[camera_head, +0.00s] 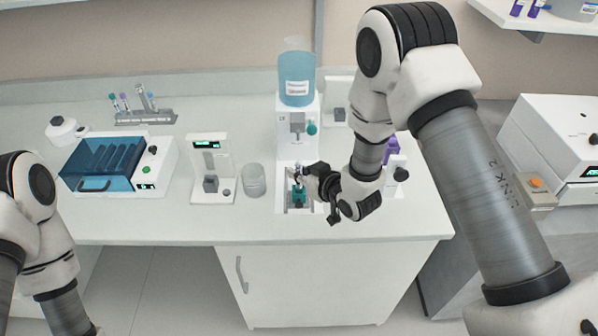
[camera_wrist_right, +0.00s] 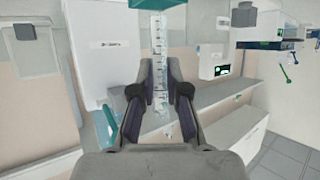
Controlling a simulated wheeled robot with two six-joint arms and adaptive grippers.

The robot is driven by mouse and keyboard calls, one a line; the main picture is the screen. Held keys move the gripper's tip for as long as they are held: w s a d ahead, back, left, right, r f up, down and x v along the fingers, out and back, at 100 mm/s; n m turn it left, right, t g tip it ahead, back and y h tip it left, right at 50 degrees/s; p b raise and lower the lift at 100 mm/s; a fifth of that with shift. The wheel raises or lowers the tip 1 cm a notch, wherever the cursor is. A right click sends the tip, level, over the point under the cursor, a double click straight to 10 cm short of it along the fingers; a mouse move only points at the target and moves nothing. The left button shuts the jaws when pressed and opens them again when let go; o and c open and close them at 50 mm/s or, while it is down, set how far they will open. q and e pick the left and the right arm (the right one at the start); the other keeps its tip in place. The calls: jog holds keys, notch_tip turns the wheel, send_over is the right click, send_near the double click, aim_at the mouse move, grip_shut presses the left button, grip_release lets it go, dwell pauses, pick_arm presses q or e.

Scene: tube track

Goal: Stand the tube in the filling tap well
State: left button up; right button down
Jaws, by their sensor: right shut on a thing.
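My right gripper (camera_head: 304,176) is at the front of the filling tap station (camera_head: 284,132). In the right wrist view its fingers (camera_wrist_right: 158,85) are shut on a clear tube (camera_wrist_right: 158,32) with graduation marks, which appears upright. In the head view the tube is small and partly hidden by the gripper. A teal well piece (camera_head: 297,196) sits on the station's base, just below the gripper. I cannot tell whether the tube touches it. My left arm shows at the lower left, with its gripper out of view.
A blue tank (camera_head: 296,78) tops the station. Farther left are a blue-lidded machine (camera_head: 112,165) and a tube rack (camera_head: 145,117).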

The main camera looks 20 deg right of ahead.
jog(key=shift+f+b, duration=0.55)
jog(key=shift+f, duration=0.05)
dwell(0.3)
jog(key=shift+f+b, duration=0.55)
jog(key=shift+f, duration=0.1)
jog(key=c, duration=1.1)
grip_release()
jog(key=shift+s, duration=0.1)
